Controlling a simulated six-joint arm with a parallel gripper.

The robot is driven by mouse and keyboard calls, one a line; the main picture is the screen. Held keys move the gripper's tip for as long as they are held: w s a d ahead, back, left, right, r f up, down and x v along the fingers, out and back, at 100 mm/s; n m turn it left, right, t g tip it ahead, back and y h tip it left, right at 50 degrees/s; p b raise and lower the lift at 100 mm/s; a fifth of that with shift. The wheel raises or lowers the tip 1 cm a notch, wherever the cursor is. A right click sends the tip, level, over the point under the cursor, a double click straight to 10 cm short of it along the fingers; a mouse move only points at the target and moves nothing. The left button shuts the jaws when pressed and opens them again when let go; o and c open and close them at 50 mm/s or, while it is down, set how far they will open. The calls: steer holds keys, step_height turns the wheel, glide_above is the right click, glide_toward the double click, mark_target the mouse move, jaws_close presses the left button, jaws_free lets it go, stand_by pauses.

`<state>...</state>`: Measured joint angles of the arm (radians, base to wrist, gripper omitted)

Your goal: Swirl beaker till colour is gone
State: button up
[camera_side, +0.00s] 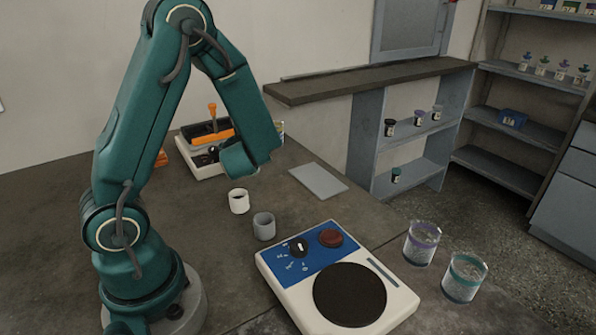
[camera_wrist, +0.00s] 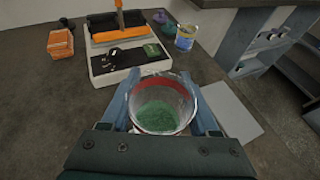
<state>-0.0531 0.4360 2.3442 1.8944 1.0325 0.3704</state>
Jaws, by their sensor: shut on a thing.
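In the wrist view, a clear beaker (camera_wrist: 161,90) with a red band stands between the two blue-grey fingers of my gripper (camera_wrist: 160,84). The gripper is shut on it. The beaker looks close to upright, and I look down into its mouth. Green contents (camera_wrist: 158,117) show at its bottom, so colour is visible. Whether the beaker touches the table cannot be told.
Two banded beakers (camera_side: 421,244) (camera_side: 464,278) stand at right. A flat grey plate (camera_side: 318,181) lies beside clear table.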

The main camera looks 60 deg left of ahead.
step_height(320, 180, up, 7)
steer(key=s+a, duration=0.1)
steer(key=s, duration=0.1)
steer(key=shift+s+a, duration=0.35)
stand_by(0.4)
steer(key=shift+s, duration=0.15)
stand_by(0.3)
